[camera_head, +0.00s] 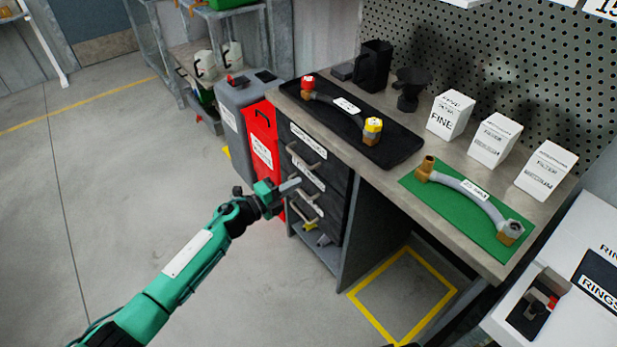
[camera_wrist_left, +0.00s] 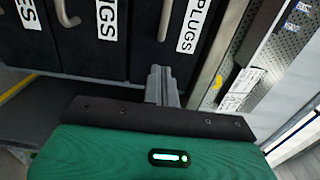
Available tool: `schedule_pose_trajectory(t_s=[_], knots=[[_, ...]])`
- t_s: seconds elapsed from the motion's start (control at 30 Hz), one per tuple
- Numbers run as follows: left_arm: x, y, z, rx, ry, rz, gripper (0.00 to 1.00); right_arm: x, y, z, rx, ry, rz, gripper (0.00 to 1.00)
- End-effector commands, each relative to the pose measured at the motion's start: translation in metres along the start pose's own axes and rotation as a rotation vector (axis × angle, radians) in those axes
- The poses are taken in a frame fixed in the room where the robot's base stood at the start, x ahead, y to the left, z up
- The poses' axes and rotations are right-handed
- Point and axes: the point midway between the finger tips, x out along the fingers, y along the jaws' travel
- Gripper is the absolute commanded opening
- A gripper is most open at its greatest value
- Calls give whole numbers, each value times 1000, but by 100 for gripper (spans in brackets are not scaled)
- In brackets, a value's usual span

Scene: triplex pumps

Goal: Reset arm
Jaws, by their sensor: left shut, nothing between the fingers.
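My left arm comes in from the lower left in the head view. Its gripper (camera_head: 290,185) is shut and empty, in front of the dark drawer cabinet (camera_head: 336,210) under the workbench. In the left wrist view the shut fingers (camera_wrist_left: 162,86) point at the labelled drawer fronts and their handles (camera_wrist_left: 166,18). In the head view the fingertips look close to the drawer handles (camera_head: 305,190); I cannot tell whether they touch. My right gripper is not in view.
The workbench (camera_head: 380,175) carries a black mat (camera_head: 385,150) and a green mat (camera_head: 470,220), each with a hose, and white filter boxes (camera_head: 492,140). A red bin (camera_head: 262,145) stands left of the drawers. Open floor (camera_head: 130,150) lies to the left.

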Motion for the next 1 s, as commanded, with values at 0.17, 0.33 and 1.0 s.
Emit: schedule_pose_trajectory(t_s=[0.17, 0.33, 1.0], knots=[[-33, 1, 0, 1, 1, 2, 0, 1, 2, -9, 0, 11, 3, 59], [-49, 1, -1, -1, 1, 1, 0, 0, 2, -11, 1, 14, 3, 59], [-116, 63, 6, -557, -544, -41, 0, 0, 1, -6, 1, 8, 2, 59]])
